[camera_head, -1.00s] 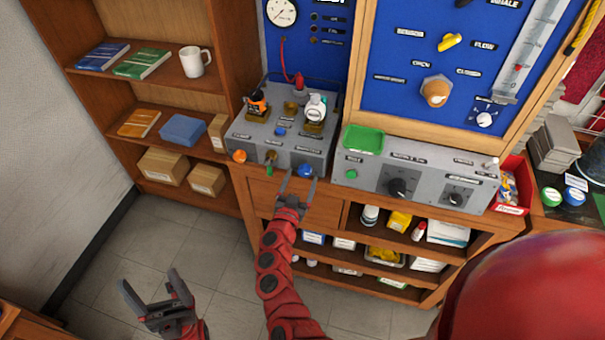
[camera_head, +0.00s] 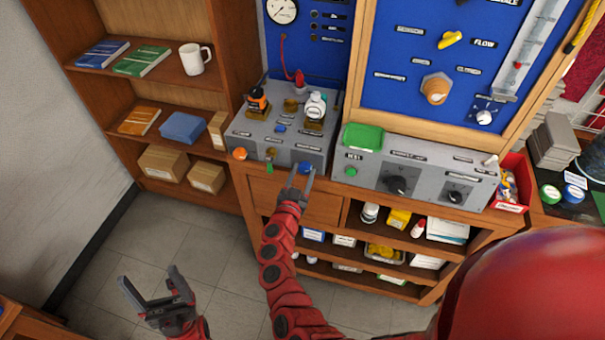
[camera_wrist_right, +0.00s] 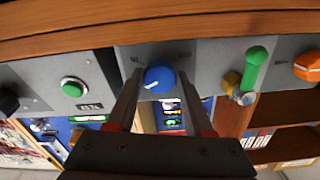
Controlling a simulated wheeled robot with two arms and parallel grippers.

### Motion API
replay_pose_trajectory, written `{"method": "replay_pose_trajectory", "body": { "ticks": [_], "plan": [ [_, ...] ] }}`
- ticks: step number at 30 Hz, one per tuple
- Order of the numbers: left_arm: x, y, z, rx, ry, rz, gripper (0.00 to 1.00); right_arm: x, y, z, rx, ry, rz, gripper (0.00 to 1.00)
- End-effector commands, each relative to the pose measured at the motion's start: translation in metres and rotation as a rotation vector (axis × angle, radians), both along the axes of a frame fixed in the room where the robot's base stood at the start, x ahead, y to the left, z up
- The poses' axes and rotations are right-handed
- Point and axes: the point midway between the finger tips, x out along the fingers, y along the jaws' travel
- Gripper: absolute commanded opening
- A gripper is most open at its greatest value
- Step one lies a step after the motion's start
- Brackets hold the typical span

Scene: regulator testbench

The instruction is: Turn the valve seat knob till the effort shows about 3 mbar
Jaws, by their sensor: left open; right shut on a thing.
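A blue knob (camera_head: 305,168) sits on the front face of the grey testbench box (camera_head: 262,137). It also shows in the right wrist view (camera_wrist_right: 159,79), with a white pointer mark. The label by the knob is too small to read. My right gripper (camera_head: 301,173) is shut on the knob, with one finger on each side of it. My left gripper (camera_head: 149,277) is open and empty above the floor at the lower left. A round dial gauge (camera_head: 282,11) hangs at the top on the blue panel; its reading is too small to tell.
An orange knob (camera_head: 240,154) and a green lever (camera_wrist_right: 254,70) are on the same box front. A grey control unit (camera_head: 415,180) with black knobs and a green button stands to the right. A bookshelf (camera_head: 100,73) stands at the left. The floor around my left gripper is clear.

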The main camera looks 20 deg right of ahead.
Motion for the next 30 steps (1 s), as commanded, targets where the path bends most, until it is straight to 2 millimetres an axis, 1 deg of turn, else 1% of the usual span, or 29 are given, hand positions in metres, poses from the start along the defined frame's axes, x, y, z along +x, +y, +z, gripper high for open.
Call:
{"method": "replay_pose_trajectory", "body": {
  "ticks": [5,7,12,13,17,18,26,30],
  "plan": [
    [0.000,0.000,-0.012,0.000,0.000,0.000,0.81,-0.001,-0.001,-0.003,0.087,-0.060,-0.004,0.00],
    [0.000,0.000,-0.011,0.000,0.000,0.000,0.81,0.000,-0.001,0.000,0.098,-0.068,-0.004,0.00],
    [0.000,0.000,-0.010,0.000,0.000,0.000,0.81,0.000,0.000,0.000,0.096,-0.065,-0.002,0.00],
    [0.000,0.000,-0.010,0.000,0.000,0.000,0.81,0.000,0.000,0.000,0.096,-0.065,-0.002,0.57],
    [0.000,0.000,-0.010,0.000,0.000,0.000,0.81,0.000,0.000,0.000,0.095,-0.065,-0.001,0.80],
    [0.000,0.000,-0.010,0.000,0.000,0.000,0.81,0.000,0.000,0.000,0.095,-0.065,-0.001,0.81],
    [0.000,0.000,-0.010,0.000,0.000,0.000,0.81,-0.001,0.001,0.000,0.095,-0.064,0.000,0.81],
    [0.000,0.000,-0.013,0.000,0.000,0.000,0.81,-0.009,0.008,-0.002,0.096,-0.065,0.002,0.81]
  ]
}}
